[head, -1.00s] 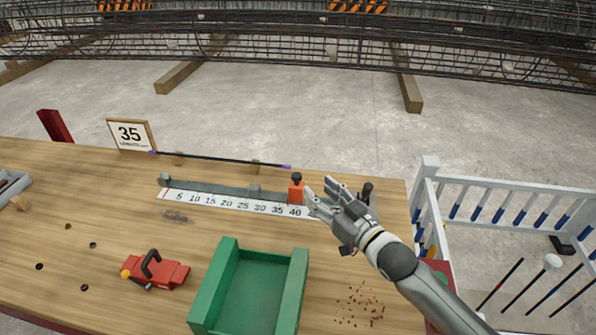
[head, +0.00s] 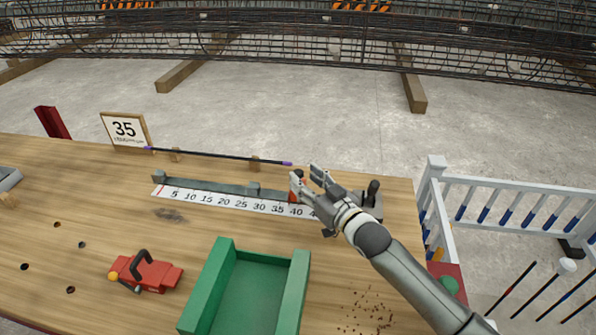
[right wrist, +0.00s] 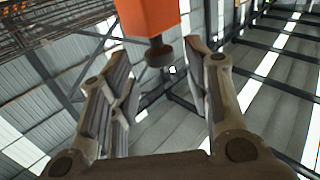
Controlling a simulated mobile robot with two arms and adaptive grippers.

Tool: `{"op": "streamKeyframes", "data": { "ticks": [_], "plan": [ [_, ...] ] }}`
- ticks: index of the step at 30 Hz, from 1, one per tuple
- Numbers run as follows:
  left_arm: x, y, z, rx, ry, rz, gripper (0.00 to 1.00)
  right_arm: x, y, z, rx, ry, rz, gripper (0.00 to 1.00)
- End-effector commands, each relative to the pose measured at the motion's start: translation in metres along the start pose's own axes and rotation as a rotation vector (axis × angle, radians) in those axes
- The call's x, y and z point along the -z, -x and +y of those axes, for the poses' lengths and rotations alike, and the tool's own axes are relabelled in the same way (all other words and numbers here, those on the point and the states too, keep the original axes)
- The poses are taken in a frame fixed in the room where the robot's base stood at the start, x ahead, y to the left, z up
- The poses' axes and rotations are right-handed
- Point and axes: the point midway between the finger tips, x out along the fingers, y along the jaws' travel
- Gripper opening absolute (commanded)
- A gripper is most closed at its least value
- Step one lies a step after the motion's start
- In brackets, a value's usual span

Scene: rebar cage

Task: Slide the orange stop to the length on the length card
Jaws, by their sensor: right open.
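The length card (head: 125,130) stands at the back left of the bench and reads 35. The orange stop (head: 292,196) sits on the measuring rail near the 40 mark of the white scale (head: 225,201). My right gripper (head: 306,175) is open at the stop and partly hides it in the head view. In the right wrist view the orange stop (right wrist: 150,14) is at the top. Its dark knob (right wrist: 159,54) shows between the open fingers; I cannot tell whether they touch it. My left gripper is not in view.
A thin dark bar (head: 215,156) with purple ends lies behind the rail. A green tray (head: 298,275) and a red tool (head: 146,272) are in front. A black-handled device (head: 372,192) stands at the rail's right end, close to my right gripper.

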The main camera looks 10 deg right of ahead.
Motion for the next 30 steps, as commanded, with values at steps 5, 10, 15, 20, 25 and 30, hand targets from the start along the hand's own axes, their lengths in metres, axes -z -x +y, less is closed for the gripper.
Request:
{"op": "streamKeyframes", "data": {
  "ticks": [5,10,15,20,25,30],
  "plan": [
    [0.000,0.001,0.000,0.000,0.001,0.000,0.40,0.001,-0.025,-0.001,0.001,0.000,0.002,0.45],
    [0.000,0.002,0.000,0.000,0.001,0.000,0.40,0.001,-0.037,0.000,0.001,0.000,0.001,0.45],
    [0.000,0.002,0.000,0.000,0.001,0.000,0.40,0.000,-0.040,-0.001,0.001,0.000,0.001,0.45],
    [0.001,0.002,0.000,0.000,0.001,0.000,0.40,0.000,-0.040,-0.001,0.001,0.000,0.001,0.45],
    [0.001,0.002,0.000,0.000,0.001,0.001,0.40,0.000,-0.040,-0.001,0.001,0.000,0.001,0.28],
    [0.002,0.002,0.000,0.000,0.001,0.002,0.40,0.000,-0.040,-0.001,0.001,0.000,0.001,0.06]
  ]
}}
